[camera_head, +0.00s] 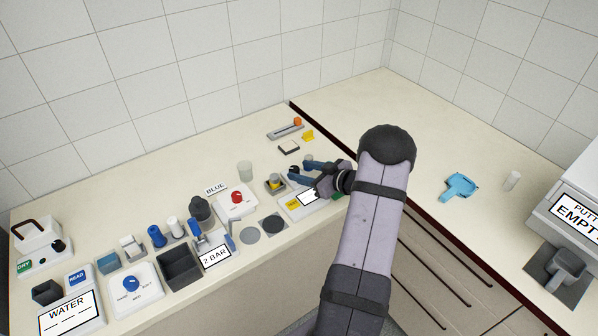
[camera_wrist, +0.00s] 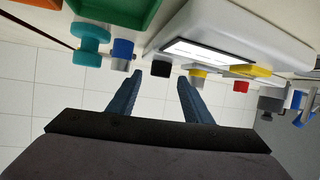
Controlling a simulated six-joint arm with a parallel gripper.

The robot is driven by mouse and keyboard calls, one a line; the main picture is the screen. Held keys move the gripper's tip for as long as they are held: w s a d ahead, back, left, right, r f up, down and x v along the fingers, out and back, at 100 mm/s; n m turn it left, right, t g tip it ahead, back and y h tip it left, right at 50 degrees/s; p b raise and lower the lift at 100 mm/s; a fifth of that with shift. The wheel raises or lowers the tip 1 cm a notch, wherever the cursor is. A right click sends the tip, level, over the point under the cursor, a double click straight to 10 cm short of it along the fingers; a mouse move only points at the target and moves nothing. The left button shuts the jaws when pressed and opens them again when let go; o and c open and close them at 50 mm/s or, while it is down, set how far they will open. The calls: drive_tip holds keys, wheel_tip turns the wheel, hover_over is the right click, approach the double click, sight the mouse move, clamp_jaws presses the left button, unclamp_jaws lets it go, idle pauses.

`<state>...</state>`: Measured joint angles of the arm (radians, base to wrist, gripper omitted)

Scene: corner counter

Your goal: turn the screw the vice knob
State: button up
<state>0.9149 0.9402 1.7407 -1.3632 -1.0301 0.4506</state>
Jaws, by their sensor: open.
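My gripper (camera_head: 296,167) is open, with its two blue fingers apart over the back part of the counter. In the wrist view a teal knob-shaped piece (camera_wrist: 90,45) and a grey-and-blue piece (camera_wrist: 122,50) lie beyond the left finger. I cannot tell whether either belongs to the vice.
A white device with a screen (camera_wrist: 210,50) is close beyond the fingers. A white box with a red knob (camera_head: 236,203) and a clear cup (camera_head: 245,170) stand left. A rail with an orange knob (camera_head: 297,122) lies behind. The right counter (camera_head: 400,110) has free room.

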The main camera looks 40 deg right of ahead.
drive_tip(key=shift+b+v, duration=0.6)
drive_tip(key=shift+v, duration=1.9)
